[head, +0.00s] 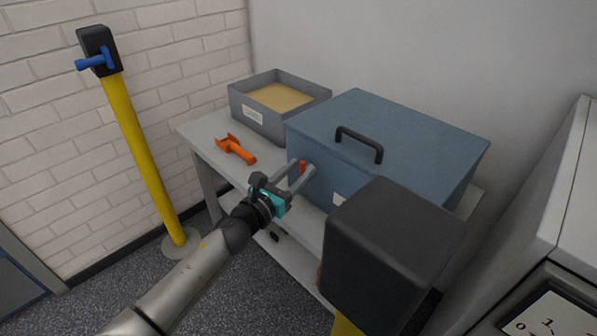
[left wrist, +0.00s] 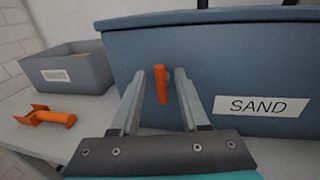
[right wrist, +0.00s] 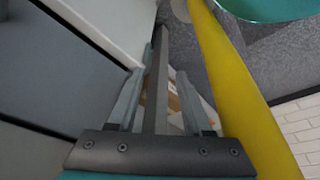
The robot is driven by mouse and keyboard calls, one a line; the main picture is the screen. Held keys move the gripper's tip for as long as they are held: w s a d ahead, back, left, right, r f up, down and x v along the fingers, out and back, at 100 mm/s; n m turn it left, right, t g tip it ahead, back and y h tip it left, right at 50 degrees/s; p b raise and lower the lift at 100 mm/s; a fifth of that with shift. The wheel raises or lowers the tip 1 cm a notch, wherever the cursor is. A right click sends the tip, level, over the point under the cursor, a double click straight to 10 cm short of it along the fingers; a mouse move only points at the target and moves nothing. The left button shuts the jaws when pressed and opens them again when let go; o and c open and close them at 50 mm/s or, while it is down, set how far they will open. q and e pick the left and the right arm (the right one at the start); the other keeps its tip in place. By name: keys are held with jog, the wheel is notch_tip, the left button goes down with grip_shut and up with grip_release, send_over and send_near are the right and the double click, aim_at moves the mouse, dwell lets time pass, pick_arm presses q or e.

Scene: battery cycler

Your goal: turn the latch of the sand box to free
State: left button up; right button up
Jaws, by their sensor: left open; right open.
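The sand box (head: 400,125) is a blue lidded box on the grey table; its SAND label (left wrist: 262,105) shows in the left wrist view. Its orange latch (left wrist: 162,88) stands roughly upright on the front face. It shows small in the head view (head: 302,167). My left gripper (head: 300,176) is open at the front face, with its fingertips on either side of the latch; I cannot tell whether they touch it. In the right wrist view my right gripper (right wrist: 161,75) is open and empty, away from the latch; the head view does not show it.
An open grey bin (head: 246,114) of sand-coloured material stands left of the box. An orange scoop (head: 237,149) lies on the table (head: 200,135). A yellow post (head: 140,150) stands at left. A black-topped post (head: 390,250) blocks the front right.

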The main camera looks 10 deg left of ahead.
pick_arm(q)
jog(key=shift+w, duration=0.15)
grip_shut()
dwell(0.4)
